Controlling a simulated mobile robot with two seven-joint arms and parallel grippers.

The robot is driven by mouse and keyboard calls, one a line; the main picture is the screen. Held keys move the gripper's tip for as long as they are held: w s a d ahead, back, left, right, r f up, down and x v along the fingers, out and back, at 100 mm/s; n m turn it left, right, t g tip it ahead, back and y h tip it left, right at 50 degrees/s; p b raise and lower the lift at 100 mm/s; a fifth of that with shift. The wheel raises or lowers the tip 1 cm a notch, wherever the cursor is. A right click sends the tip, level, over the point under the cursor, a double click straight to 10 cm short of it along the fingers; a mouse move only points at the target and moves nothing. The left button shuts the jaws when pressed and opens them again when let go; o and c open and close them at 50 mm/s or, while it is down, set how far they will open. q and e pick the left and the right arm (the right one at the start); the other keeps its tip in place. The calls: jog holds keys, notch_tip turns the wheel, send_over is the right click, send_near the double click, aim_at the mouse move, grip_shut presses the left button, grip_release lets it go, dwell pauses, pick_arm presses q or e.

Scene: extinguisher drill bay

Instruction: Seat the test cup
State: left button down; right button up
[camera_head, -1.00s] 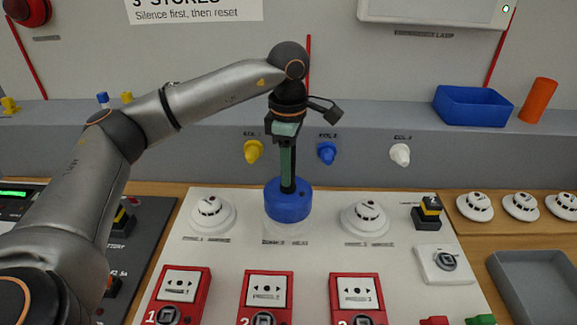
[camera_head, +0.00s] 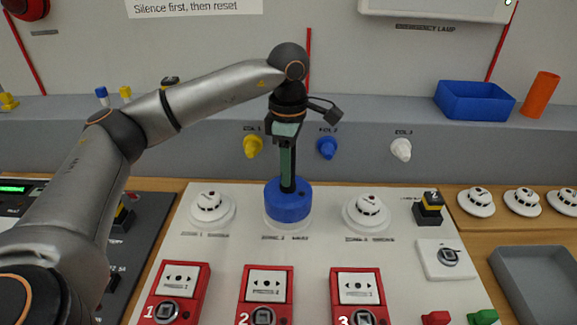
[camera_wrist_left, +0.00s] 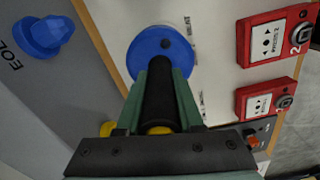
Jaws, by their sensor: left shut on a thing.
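The blue test cup (camera_head: 288,203) is upright over the middle detector position on the white panel, with a clear rim showing below it. The detector under it is hidden. My left gripper (camera_head: 288,182) points down and is shut on the cup's dark handle. The left wrist view shows the green fingers either side of the black handle (camera_wrist_left: 159,92), with the blue cup (camera_wrist_left: 160,60) beyond the fingertips. Whether the cup touches the panel or base cannot be told for sure. My right gripper is not in view.
White detectors stand left (camera_head: 211,208) and right (camera_head: 367,212) of the cup. Several red call points, such as the middle one (camera_head: 266,296), line the front. A yellow-black button (camera_head: 430,208) and a grey tray (camera_head: 541,280) are on the right. A blue bin (camera_head: 474,101) sits on the back ledge.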

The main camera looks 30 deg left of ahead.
pick_arm(q)
jog(key=shift+f+b, duration=0.55)
jog(key=shift+f, duration=0.25)
dwell(0.4)
jog(key=shift+c, duration=0.8)
grip_release()
jog(key=shift+r, duration=0.1)
jog(key=shift+r+p, duration=2.85)
jog(key=shift+r, duration=0.6)
jog(key=shift+f, duration=0.1)
